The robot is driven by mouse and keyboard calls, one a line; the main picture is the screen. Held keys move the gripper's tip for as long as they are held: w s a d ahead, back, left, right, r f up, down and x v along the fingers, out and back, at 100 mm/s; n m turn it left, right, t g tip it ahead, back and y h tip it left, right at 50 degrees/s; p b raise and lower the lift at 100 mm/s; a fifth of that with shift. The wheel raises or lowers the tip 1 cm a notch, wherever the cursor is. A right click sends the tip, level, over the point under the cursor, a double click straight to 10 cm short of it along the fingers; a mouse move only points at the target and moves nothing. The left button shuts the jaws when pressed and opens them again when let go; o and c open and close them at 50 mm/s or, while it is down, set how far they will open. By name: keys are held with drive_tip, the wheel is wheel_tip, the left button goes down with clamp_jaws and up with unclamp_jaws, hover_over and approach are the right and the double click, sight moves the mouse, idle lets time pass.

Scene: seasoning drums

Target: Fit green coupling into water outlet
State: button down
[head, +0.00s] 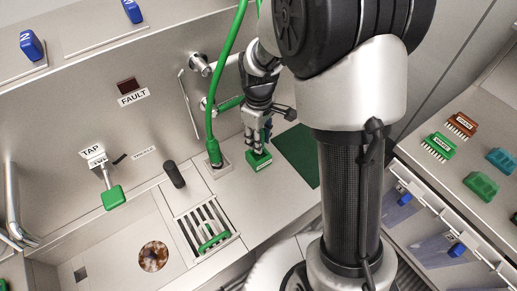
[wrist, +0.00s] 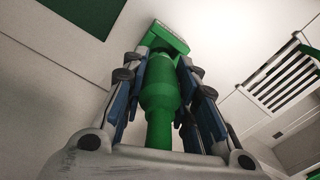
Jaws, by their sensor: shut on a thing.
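My gripper (head: 257,142) points down at the counter right of the drain grate. In the wrist view, its fingers (wrist: 166,76) are shut on the green coupling (wrist: 160,97), one on each side of its body. A labelled green block (head: 258,162) is at the fingertips in the head view. In the wrist view the block (wrist: 165,38) lies directly beyond the coupling's far end. I cannot tell whether the coupling is joined to it or only in front of it. Which fitting is the water outlet is not readable.
A green hose (head: 217,100) with its own fitting stands in a grey square base (head: 225,160) just left of my gripper. The grate (head: 190,229) and sink are left; a flat green panel (head: 300,153) is right.

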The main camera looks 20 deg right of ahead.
wheel_tip(320, 180, down, 4)
drive_tip(key=shift+f+b, duration=0.2)
drive_tip(key=shift+b, duration=0.55)
drive_tip(key=shift+r, duration=0.1)
drive_tip(key=c, duration=1.7)
unclamp_jaws()
drive_tip(key=shift+f, duration=0.25)
drive_tip(key=o, duration=0.4)
